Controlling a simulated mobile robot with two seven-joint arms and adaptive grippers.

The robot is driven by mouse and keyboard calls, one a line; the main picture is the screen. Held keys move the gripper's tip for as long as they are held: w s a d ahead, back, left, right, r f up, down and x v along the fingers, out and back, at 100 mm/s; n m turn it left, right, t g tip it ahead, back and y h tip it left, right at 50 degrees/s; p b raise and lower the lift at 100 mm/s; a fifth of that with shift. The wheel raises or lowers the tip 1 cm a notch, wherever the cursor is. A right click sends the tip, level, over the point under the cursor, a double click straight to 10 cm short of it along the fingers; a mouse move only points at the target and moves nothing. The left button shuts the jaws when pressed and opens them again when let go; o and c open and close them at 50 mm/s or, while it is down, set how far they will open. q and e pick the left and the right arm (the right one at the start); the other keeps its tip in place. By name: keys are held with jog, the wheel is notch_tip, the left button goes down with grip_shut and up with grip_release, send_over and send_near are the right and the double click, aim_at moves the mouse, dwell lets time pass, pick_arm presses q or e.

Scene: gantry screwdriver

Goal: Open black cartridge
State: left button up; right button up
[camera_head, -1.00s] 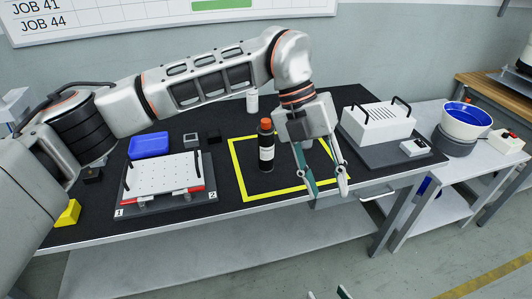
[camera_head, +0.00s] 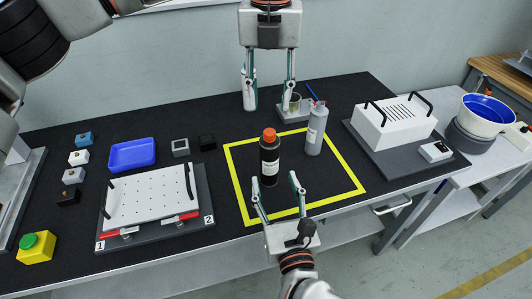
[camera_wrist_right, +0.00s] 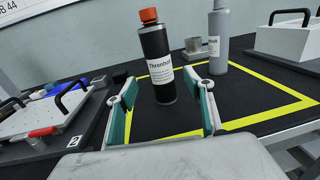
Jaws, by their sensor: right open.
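The black cartridge (camera_head: 269,160) stands upright inside the yellow taped square, with an orange cap (camera_head: 269,134) on top and a white label. It also shows in the right wrist view (camera_wrist_right: 156,52), where its label is partly readable. My right gripper (camera_head: 276,188) is open just in front of the cartridge, its fingers pointing at it with nothing between them. In the right wrist view the fingers (camera_wrist_right: 163,95) stand to either side of its lower part; whether they touch it cannot be told. My left gripper (camera_head: 268,98) is open and empty, behind the cartridge near the wall.
A grey bottle (camera_head: 315,132) stands to the right of the cartridge. A small metal holder (camera_head: 294,110) is behind it. A perforated white plate with handles (camera_head: 150,198) lies left, near a blue tray (camera_head: 132,155). A white handled box (camera_head: 392,124) is right.

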aim_at(271, 169)
pick_arm(q)
jog(key=shift+s, duration=0.15)
pick_arm(e)
jog(key=shift+x, duration=3.65)
